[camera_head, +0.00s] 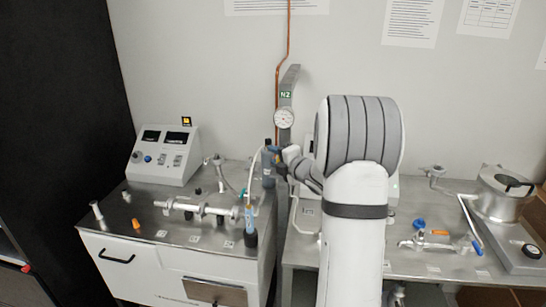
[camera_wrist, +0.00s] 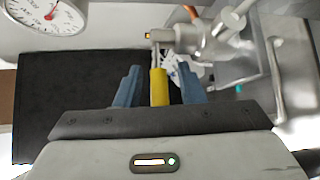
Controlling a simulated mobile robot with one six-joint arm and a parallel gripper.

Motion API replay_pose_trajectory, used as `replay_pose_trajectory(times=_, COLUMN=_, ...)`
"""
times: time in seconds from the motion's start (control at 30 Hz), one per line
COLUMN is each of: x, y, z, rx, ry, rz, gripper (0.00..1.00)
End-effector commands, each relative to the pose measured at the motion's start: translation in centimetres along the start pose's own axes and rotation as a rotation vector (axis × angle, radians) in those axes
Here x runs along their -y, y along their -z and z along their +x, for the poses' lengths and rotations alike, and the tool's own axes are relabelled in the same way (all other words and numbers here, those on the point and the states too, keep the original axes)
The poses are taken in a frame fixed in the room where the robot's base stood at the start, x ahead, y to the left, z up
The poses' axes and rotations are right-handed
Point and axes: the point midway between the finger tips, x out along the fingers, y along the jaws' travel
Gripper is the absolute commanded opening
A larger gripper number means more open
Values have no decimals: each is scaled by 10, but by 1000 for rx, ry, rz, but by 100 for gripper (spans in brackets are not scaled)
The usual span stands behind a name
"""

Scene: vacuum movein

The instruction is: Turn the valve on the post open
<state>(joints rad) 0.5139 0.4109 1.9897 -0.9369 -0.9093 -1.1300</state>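The grey post (camera_head: 288,92) stands against the wall with a green N2 label and a round gauge (camera_head: 284,118). A round gauge also shows at the upper left of the wrist view (camera_wrist: 32,14). In the wrist view, a yellow lever (camera_wrist: 159,88) joins a grey metal valve body (camera_wrist: 187,39). My gripper (camera_wrist: 158,82) is open, with its blue fingers on either side of the yellow lever. A gap shows between the lever and each finger. In the head view, my arm hides part of the post, and the lever is not clearly visible.
The left bench holds a control box (camera_head: 165,153), a metal manifold (camera_head: 198,209) and small fittings. The right bench holds a metal pot (camera_head: 503,196), a valve assembly (camera_head: 425,243) and a blue knob. A copper pipe (camera_head: 277,75) runs down the wall.

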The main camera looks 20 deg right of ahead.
Motion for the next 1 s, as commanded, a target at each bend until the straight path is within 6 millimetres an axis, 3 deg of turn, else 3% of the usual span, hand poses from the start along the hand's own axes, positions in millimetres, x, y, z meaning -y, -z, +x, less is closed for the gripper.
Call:
replay_pose_trajectory(times=0.13, x=0, y=0, z=0, rx=0, ry=0, rz=0, gripper=34)
replay_pose_trajectory(times=0.57, x=0, y=-1, z=-1, rx=1, ry=0, rz=0, gripper=0)
replay_pose_trajectory(times=0.87, x=0, y=-1, z=-1, rx=2, ry=0, rz=1, gripper=0)
replay_pose_trajectory(times=0.9, x=-4, y=20, z=2, rx=-5, ry=0, rz=2, gripper=0)
replay_pose_trajectory(times=1.0, x=0, y=6, z=0, rx=-2, ry=0, rz=0, gripper=0)
